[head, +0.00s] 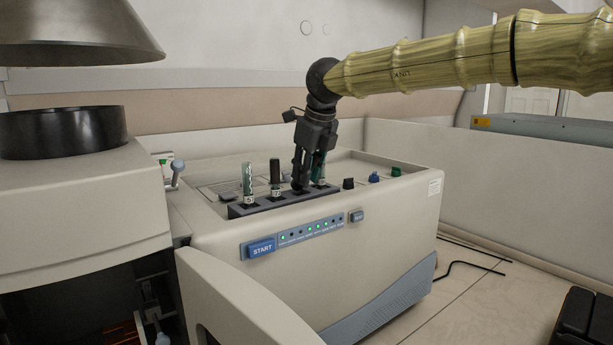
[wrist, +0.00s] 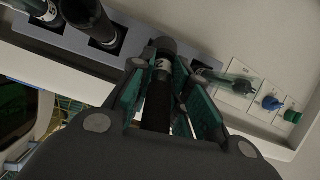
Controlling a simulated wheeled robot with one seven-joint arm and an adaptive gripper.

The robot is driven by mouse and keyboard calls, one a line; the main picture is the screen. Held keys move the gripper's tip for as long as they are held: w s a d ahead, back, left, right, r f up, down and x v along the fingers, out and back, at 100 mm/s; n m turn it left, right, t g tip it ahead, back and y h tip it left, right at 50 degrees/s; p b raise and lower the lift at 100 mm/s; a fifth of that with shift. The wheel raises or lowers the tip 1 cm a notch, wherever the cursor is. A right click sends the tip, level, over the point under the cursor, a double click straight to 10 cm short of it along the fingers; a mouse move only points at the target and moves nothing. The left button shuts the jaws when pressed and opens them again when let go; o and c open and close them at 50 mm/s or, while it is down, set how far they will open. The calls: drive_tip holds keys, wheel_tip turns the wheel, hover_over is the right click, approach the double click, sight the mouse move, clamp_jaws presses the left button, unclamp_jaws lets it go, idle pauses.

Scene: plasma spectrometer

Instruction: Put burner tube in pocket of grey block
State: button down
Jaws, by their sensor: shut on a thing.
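The grey block (head: 240,211) is a long low rack with a row of pockets on top of the light machine. It also shows in the wrist view (wrist: 136,34). My gripper (head: 307,184) points down over the right part of the block. In the wrist view my gripper (wrist: 163,82) is shut on a dark burner tube (wrist: 156,108) with a pale numbered label. I cannot tell whether this tube's end is in a pocket or just above it; the fingers hide much of it in the head view.
A clear patterned tube (head: 248,180) and a black tube (head: 275,174) stand upright in the block's left pockets. Another tube (head: 319,168) stands close beside my fingers on the right. Black, blue and green knobs (head: 374,177) lie farther right. A metal cone (head: 75,35) overhangs at left.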

sight(315, 153)
drive_tip(key=shift+s+f+p, duration=0.2)
drive_tip(key=shift+f+p, duration=0.4)
drive_tip(key=shift+p, duration=0.2)
drive_tip(key=shift+w+f, duration=0.1)
drive_tip(key=shift+f, duration=0.25)
drive_tip(key=shift+f, duration=0.1)
drive_tip(key=c, duration=1.3)
unclamp_jaws()
drive_tip(key=shift+f, duration=0.1)
drive_tip(key=shift+c, duration=0.2)
drive_tip(key=shift+f+b, duration=0.1)
drive_tip(key=shift+b, duration=0.2)
drive_tip(key=shift+b, duration=0.3)
drive_tip(key=b+v, duration=0.3)
drive_tip(key=v, duration=0.7)
drive_tip(key=shift+b, duration=0.4)
drive_tip(key=shift+d+r, duration=0.25)
drive_tip(key=shift+r, duration=0.25)
